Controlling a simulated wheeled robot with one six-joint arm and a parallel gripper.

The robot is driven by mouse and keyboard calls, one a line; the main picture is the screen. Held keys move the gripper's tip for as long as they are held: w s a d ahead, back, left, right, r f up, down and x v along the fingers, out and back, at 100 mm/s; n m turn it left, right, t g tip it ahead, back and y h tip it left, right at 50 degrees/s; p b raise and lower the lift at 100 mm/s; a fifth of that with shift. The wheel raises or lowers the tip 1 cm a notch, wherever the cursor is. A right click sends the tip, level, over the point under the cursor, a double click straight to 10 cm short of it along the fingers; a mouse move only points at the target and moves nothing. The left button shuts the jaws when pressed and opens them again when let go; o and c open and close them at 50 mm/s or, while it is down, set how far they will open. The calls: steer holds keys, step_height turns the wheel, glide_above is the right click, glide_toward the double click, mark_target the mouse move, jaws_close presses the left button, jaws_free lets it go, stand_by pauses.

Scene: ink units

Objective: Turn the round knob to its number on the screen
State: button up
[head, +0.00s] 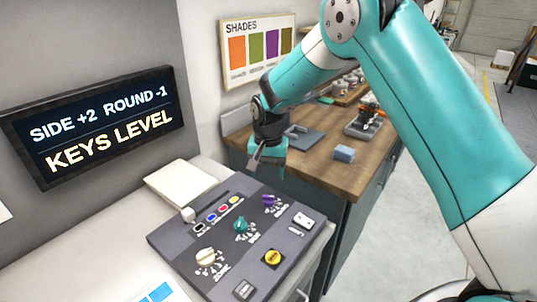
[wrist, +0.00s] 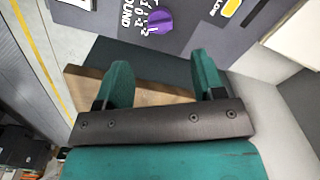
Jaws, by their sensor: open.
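The screen (head: 92,122) on the left wall reads "SIDE +2 ROUND -1" and, below, "KEYS LEVEL". The round knob is purple (head: 268,201) and sits at the far right part of the dark control panel (head: 172,245). In the wrist view the purple knob (wrist: 158,21) is at the top, beside the word "ROUND" and a printed scale. I cannot tell which number it points to. My gripper (head: 268,163) is open and empty, above and beyond the panel, apart from the knob. Its two fingers (wrist: 160,70) show in the wrist view, below the knob.
A wooden bench (head: 330,178) with a blue block (head: 344,154) stands behind. Space above the panel looks free.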

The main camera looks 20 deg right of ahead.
step_height(320, 180, up, 8)
steer(key=b, duration=0.1)
steer(key=shift+f, duration=0.25)
steer(key=s+a+r+n+y, duration=0.1)
steer(key=s+r+n, duration=0.2)
steer(key=s, duration=0.8)
steer(key=s+a+r+n+y, duration=0.1)
steer(key=s+n, duration=0.4)
steer(key=s, duration=0.6)
steer(key=s+a+r+n+y, duration=0.2)
steer(key=s+r+n, duration=0.2)
steer(key=s, duration=0.6)
steer(key=shift+s+a+r, duration=0.15)
steer(key=shift+s+r, duration=0.15)
steer(key=shift+s, duration=0.1)
